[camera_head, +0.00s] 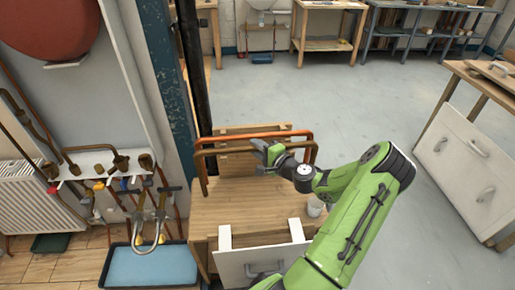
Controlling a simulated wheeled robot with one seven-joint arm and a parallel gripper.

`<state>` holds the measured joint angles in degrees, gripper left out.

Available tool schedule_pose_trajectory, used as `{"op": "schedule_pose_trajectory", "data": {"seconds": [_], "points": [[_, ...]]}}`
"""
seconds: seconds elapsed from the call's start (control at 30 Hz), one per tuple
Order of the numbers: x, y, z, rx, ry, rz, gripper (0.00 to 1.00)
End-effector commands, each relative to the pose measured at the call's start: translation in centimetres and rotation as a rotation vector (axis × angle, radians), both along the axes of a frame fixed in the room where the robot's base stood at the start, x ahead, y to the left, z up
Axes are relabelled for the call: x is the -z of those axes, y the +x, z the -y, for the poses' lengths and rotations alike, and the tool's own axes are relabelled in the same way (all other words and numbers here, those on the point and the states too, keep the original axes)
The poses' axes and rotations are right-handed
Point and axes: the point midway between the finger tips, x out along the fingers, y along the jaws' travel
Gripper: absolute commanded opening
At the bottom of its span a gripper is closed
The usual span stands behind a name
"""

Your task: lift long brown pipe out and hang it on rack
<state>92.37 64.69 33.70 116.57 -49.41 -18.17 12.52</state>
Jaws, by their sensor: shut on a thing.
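The long brown pipe (228,151) is a U-shaped bar with both ends bent down, above the wooden bench. My gripper (268,153) is shut on it near the middle of its long straight run and hides part of it. Its left leg reaches down close to the bench top; I cannot tell whether it touches. A similar orange-copper pipe (235,139) stands just behind it, at a wooden slatted holder (252,130). Which thing is the rack is not certain; a white wall bracket (96,162) with brass and copper pipes is at the left.
The wooden bench (240,205) has a white cup (315,207) at its right side. A dark post (192,65) and a blue-edged wall stand left of the pipes. A blue tray (150,265) lies on the floor. A white-drawer cabinet (470,150) stands right; open floor lies between.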

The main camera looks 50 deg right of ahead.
Motion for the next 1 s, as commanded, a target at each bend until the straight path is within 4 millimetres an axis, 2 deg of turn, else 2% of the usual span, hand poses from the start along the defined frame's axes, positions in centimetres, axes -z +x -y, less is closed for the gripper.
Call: {"op": "schedule_pose_trajectory", "data": {"seconds": [0.03, 0.2, 0.23, 0.47, 0.57, 0.67, 1.0], "points": [[-0.1, 0.0, 0.0, -0.001, -0.001, 0.001, 0.29], [0.0, 0.0, 0.0, -0.001, -0.001, 0.000, 0.55], [0.0, 0.0, 0.0, -0.001, -0.001, 0.000, 0.57], [0.1, -0.1, 0.0, -0.001, 0.001, -0.005, 0.57], [0.0, -0.7, 0.0, 0.000, 0.001, -0.005, 0.57], [-0.4, -2.6, -0.2, 0.004, 0.003, -0.005, 0.57], [-2.1, -12.0, -1.3, 0.005, 0.002, -0.002, 0.57]]}}
